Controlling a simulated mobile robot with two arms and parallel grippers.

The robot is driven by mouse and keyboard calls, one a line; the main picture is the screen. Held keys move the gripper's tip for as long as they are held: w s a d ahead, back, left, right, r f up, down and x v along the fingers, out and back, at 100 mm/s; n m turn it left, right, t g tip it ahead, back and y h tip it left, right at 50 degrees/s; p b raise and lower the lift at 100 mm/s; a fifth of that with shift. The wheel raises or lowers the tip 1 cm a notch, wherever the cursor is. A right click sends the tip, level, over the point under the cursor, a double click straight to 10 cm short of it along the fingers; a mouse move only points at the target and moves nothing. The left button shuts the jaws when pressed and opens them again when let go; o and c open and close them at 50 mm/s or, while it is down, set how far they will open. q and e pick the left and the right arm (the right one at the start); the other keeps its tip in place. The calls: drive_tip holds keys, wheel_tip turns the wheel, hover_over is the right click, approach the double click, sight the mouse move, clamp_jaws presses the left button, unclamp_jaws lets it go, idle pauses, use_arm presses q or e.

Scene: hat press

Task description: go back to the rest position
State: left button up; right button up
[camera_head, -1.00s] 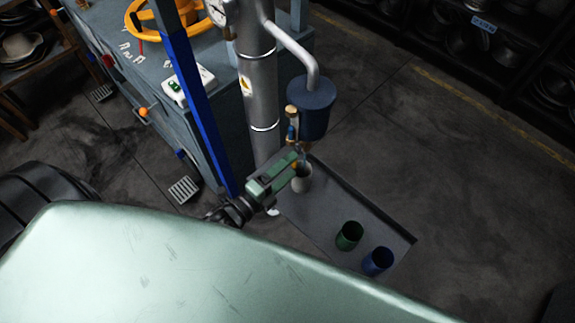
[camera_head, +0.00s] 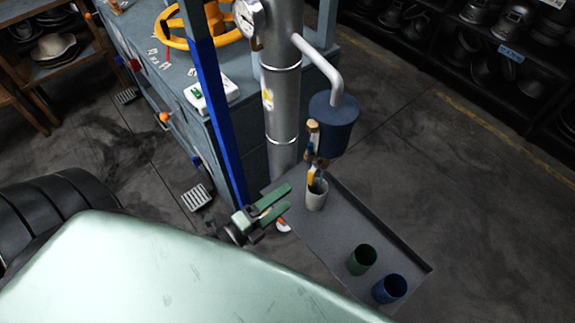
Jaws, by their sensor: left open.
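My left gripper (camera_head: 270,204) is green with two parallel fingers. It is open and empty, in the middle of the head view, pointing right over the left edge of the grey tray (camera_head: 330,238). Its fingertips are a little left of a whitish cup (camera_head: 316,195) on the tray, apart from it. The cup stands under the tap of a dark blue tank (camera_head: 334,124); something dark shows in its mouth, too small to tell. My right gripper is not in view.
A green cup (camera_head: 361,260) and a blue cup (camera_head: 389,289) stand on the tray's near end. A steel column (camera_head: 283,100) and a blue post (camera_head: 220,120) rise beside my left gripper. The press table (camera_head: 180,75) is at upper left. Open floor lies right of the tray.

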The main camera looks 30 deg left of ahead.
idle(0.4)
use_arm(q)
drive_tip(key=s+a+f+n+g+y, duration=0.1)
drive_tip(key=s+f+n+g, duration=0.15)
drive_tip(key=f, duration=0.55)
drive_tip(key=s+a+f+n+g+y, duration=0.15)
drive_tip(key=f+n, duration=0.25)
drive_tip(key=f, duration=0.4)
drive_tip(key=s+a+f+n+g+y, duration=0.1)
drive_tip(key=s+f+n+g+y, duration=0.2)
drive_tip(key=f, duration=0.5)
drive_tip(key=s+f+n+g, duration=0.4)
drive_tip(key=s+f, duration=0.4)
drive_tip(key=s, duration=0.3)
drive_tip(key=s+f+n+g, duration=0.4)
drive_tip(key=s+f+n, duration=0.2)
drive_tip(key=s, duration=0.5)
wheel_tip(320, 180, down, 3)
drive_tip(key=shift+d+r+g, duration=0.15)
drive_tip(key=shift+d+g, duration=0.2)
drive_tip(key=shift+g, duration=0.05)
drive_tip(key=shift+w+y, duration=0.1)
drive_tip(key=shift+y, duration=0.15)
idle(2.2)
